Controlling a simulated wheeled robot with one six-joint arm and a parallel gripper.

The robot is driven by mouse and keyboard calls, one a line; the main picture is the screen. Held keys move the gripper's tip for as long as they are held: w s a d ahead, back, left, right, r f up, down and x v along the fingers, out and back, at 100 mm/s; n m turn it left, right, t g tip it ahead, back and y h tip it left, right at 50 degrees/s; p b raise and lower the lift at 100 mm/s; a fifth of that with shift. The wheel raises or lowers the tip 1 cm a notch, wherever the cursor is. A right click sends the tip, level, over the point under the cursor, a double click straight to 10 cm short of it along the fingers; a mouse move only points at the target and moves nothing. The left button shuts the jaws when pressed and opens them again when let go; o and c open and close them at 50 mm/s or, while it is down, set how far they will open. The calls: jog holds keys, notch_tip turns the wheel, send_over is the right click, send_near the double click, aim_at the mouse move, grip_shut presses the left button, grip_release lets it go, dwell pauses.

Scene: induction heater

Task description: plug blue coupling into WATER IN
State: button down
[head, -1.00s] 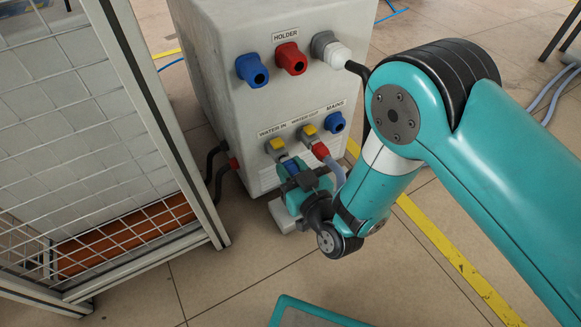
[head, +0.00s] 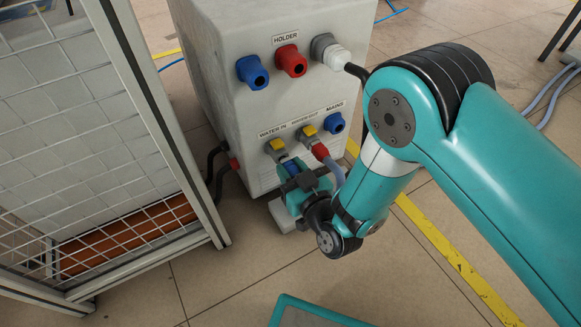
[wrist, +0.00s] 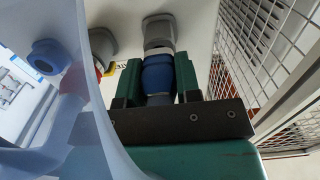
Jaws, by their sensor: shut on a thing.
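The blue coupling (wrist: 158,76) sits between the green jaws of my gripper (wrist: 156,88) in the wrist view. Its front end meets the grey WATER IN port (wrist: 158,34) and lines up with it. I cannot tell how deep it sits. In the head view the WATER IN port (head: 277,148) has a yellow tab, and a small part of the blue coupling (head: 291,167) shows just below it. My gripper (head: 297,181) is shut on the coupling, close to the front face of the heater, and hides most of the coupling there.
A red coupling (head: 320,151) with a grey hose is at WATER OUT, right beside my gripper. Blue (head: 252,72) and red (head: 291,59) holder sockets are above. The blue MAINS socket (head: 334,122) is to the right. A mesh fence (head: 120,130) stands to the left.

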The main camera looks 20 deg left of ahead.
jog(key=shift+w+a+p, duration=0.35)
jog(key=shift+p, duration=0.05)
dwell(0.4)
jog(key=c, duration=0.7)
grip_release()
jog(key=shift+c, duration=0.2)
jog(key=p+v, duration=1.7)
jog(key=p, duration=0.7)
jog(key=shift+s, duration=0.2)
